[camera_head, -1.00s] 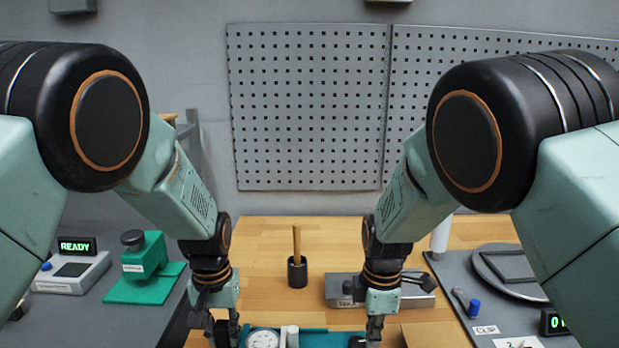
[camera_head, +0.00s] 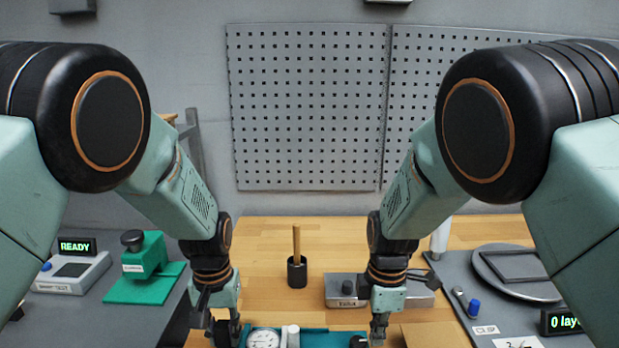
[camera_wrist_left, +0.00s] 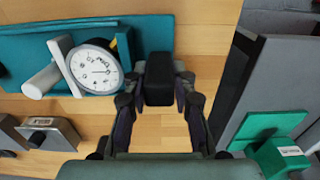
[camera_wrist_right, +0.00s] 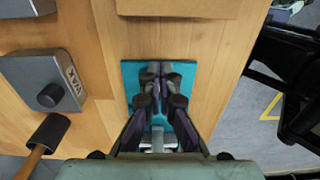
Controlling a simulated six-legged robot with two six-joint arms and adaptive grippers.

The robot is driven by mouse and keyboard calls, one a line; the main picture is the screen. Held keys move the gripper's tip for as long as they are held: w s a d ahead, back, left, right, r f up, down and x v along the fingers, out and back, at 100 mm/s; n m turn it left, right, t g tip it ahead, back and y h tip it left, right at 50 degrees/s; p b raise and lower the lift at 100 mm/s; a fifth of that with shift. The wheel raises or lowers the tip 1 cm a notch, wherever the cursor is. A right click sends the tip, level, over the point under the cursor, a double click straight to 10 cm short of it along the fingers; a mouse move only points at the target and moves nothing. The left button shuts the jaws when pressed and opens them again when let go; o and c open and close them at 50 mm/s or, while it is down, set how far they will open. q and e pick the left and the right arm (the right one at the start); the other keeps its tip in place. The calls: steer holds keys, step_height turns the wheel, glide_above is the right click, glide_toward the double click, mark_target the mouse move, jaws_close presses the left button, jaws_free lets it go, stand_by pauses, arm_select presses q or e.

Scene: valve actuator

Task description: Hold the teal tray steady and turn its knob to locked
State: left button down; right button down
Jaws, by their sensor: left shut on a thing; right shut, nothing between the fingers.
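The teal tray (camera_head: 325,338) lies on the wooden bench at the bottom of the head view, carrying a white round gauge (camera_head: 263,340) and a pale cylinder (camera_wrist_left: 42,80). My left gripper (camera_head: 223,334) is shut on a black block-like handle (camera_wrist_left: 157,78) at the tray's end, clear in the left wrist view. My right gripper (camera_head: 380,328) is shut and empty at the tray's right end. In the right wrist view its fingertips (camera_wrist_right: 154,72) are over the teal surface (camera_wrist_right: 131,73). A dark round part (camera_head: 358,341), possibly the knob, shows beside it; its setting is not visible.
A grey box with a black knob (camera_head: 347,288) stands behind the tray. A black cup with a wooden handle (camera_head: 297,270) is behind it too. A green device (camera_head: 143,256) is at left, a grey mat with a round plate (camera_head: 515,270) at right.

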steer(key=shift+r, duration=2.7)
arm_select(q)
steer(key=c, duration=1)
jaws_free()
